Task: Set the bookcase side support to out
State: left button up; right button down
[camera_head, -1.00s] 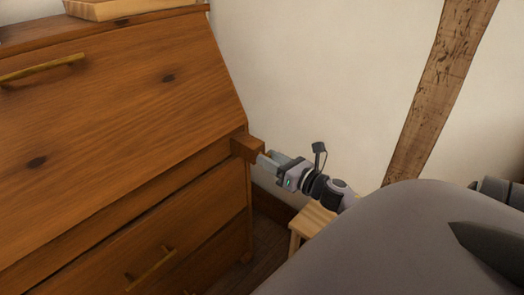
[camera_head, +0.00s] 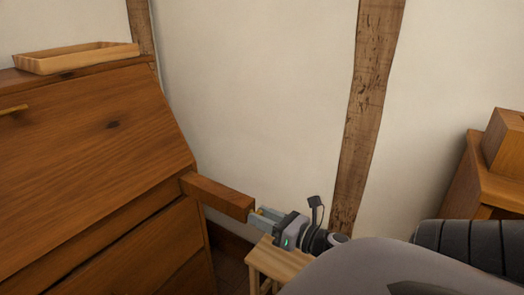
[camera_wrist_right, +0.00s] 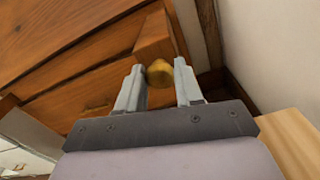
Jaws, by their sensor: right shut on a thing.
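The bookcase side support (camera_head: 217,193) is a brown wooden bar sticking well out from the front of the wooden bureau (camera_head: 95,150), just below the slanted front's lower edge. My right gripper (camera_head: 258,217) is at the bar's outer end. In the right wrist view, my right gripper (camera_wrist_right: 160,80) is shut on a small brass knob (camera_wrist_right: 159,73) on the end of the support (camera_wrist_right: 155,38). The slanted front is closed. My left gripper is not in view.
A wooden tray (camera_head: 78,57) lies on top of the bureau. A small light wooden stool (camera_head: 279,262) stands under my right gripper. Other wooden furniture (camera_head: 485,185) stands at the right. A timber post (camera_head: 367,110) runs up the pale wall.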

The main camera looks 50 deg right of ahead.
jog(key=c, duration=0.7)
grip_release()
jog(key=shift+c, duration=0.2)
jog(key=s, duration=0.7)
jog(key=shift+d, duration=0.3)
